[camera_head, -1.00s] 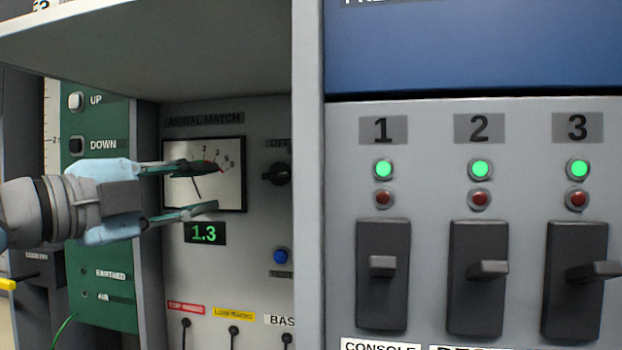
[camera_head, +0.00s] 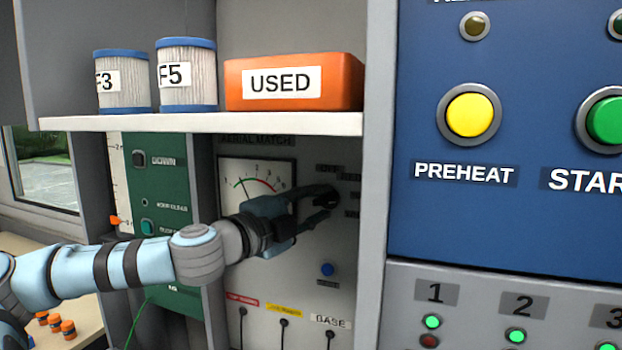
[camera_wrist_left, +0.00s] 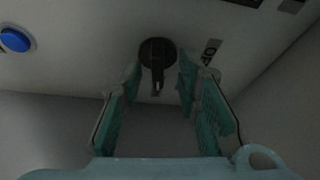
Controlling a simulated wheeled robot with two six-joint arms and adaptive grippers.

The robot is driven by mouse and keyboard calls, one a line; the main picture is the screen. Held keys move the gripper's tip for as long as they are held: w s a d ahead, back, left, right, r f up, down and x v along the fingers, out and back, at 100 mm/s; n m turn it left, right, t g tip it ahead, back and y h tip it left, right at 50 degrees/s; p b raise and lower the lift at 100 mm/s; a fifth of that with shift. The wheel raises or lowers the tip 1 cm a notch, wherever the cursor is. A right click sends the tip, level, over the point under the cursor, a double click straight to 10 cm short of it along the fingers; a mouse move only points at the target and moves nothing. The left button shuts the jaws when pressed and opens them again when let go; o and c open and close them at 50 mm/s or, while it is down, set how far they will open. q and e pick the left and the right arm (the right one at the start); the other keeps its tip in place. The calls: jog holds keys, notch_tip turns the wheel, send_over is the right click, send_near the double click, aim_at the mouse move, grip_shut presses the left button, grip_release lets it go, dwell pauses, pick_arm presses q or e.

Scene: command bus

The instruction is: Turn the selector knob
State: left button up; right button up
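The selector knob (camera_wrist_left: 157,55) is round and black with a narrow handle, and shows in the left wrist view on a grey panel. My left gripper (camera_head: 328,205) reaches in from the left to the knob's place on the aerial match panel (camera_head: 300,265). In the wrist view the left gripper's fingers (camera_wrist_left: 160,80) are apart, one on each side of the knob's handle, with gaps visible. In the head view the fingers cover most of the knob, so contact and its pointing are unclear there. My right gripper is not in view.
A shelf (camera_head: 200,122) with two filters and an orange box (camera_head: 290,83) overhangs the panel. A blue button (camera_head: 327,270) is below the gripper. A meter (camera_head: 255,172) is left of it. A grey upright (camera_head: 375,170) stands close on the right.

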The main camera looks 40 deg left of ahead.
pick_arm(q)
jog(key=shift+w+d+f, duration=0.1)
jog(key=shift+w+d, duration=0.05)
jog(key=shift+w, duration=0.1)
jog(key=shift+c, duration=0.2)
